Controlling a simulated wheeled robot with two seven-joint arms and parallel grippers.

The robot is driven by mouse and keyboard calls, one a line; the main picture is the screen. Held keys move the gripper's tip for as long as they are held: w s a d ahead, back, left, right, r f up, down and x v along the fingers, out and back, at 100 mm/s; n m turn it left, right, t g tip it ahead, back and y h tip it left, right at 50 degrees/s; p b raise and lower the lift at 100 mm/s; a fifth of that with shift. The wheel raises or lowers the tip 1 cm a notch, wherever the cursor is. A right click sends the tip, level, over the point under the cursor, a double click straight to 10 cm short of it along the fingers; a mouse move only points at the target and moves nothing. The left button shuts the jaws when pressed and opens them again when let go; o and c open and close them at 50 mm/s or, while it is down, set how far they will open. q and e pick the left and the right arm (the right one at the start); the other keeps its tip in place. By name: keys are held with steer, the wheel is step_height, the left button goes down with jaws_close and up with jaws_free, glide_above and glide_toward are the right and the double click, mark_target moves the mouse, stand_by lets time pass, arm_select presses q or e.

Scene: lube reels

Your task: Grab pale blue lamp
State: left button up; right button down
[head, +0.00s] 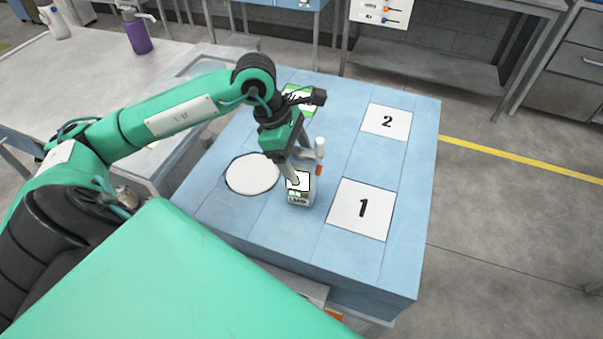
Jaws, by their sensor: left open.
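My left gripper (304,168) points down over the middle of the blue table, with its fingers apart. One finger reaches the top of a small pale box (299,196) with a white top and a printed green-and-white label; I cannot tell whether they touch. The box stands upright and is the likeliest match for the pale blue lamp, but its colour and print are too small to be sure. A white-topped bottle (320,147) stands just behind the fingers, partly hidden, with an orange patch below it. My right gripper is not in view.
The blue table (265,222) carries a white disc (252,174) left of the box, white squares marked 1 (361,208) and 2 (386,122) on the right, and a green-and-white item (297,99) behind the wrist. A purple bottle (138,37) stands on the left bench.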

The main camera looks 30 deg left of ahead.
arm_select(q)
steer(key=shift+x, duration=1.05)
steer(key=c, duration=1.3)
steer(key=shift+r, duration=0.1)
